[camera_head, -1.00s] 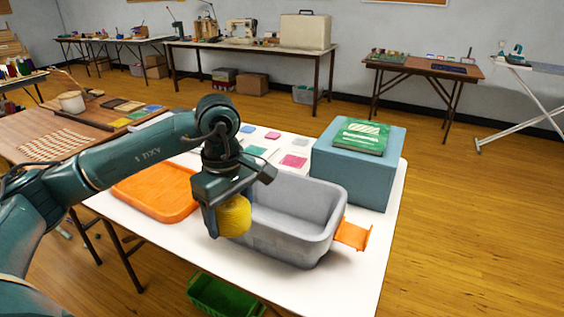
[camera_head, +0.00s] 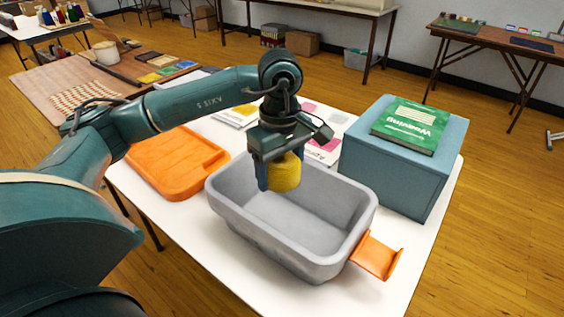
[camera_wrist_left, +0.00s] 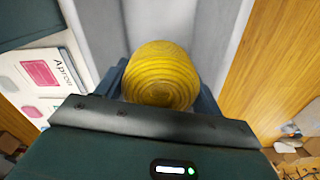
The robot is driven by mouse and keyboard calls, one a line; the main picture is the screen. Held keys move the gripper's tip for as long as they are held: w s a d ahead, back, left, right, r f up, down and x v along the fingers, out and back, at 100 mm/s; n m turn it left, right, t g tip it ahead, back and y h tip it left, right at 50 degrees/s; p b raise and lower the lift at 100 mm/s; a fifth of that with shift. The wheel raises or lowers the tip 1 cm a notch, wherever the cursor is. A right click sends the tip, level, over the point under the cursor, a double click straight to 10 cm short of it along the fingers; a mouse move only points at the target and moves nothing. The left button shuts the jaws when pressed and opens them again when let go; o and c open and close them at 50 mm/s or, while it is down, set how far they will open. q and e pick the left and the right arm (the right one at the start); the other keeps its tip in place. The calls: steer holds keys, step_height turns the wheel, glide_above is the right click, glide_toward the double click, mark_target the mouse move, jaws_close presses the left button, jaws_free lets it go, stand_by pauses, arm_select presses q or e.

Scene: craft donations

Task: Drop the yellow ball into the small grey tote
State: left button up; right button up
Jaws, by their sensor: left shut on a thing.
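The yellow ball (camera_head: 286,172) looks like wound yarn. My left gripper (camera_head: 281,176) is shut on it and holds it over the left part of the small grey tote (camera_head: 290,251), near its back wall. In the left wrist view the ball (camera_wrist_left: 160,76) sits between the fingers, with the grey tote (camera_wrist_left: 206,40) behind it. The tote stands on the white table (camera_head: 195,228), and the part of its inside that shows is empty. My right gripper does not show.
An orange tray (camera_head: 172,165) lies left of the tote. A blue-grey box (camera_head: 388,168) with a green book (camera_head: 411,132) on top stands to its right. An orange piece (camera_head: 377,256) sits at the tote's right end. Printed sheets (camera_head: 325,147) lie behind.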

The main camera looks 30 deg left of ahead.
mark_target(281, 159)
arm_select(q)
step_height(281, 159, down, 2)
steer(key=shift+f+b, duration=0.25)
steer(key=shift+b, duration=0.3)
steer(key=shift+f, duration=0.4)
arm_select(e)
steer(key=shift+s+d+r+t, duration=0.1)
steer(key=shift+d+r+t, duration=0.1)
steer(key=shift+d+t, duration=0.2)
arm_select(q)
steer(key=o, duration=1)
steer(key=shift+o, duration=0.2)
step_height(281, 159, up, 12)
steer(key=shift+w+r+p, duration=0.1)
steer(key=shift+r+p, duration=0.15)
steer(key=shift+p, duration=0.35)
steer(key=shift+r, duration=0.4)
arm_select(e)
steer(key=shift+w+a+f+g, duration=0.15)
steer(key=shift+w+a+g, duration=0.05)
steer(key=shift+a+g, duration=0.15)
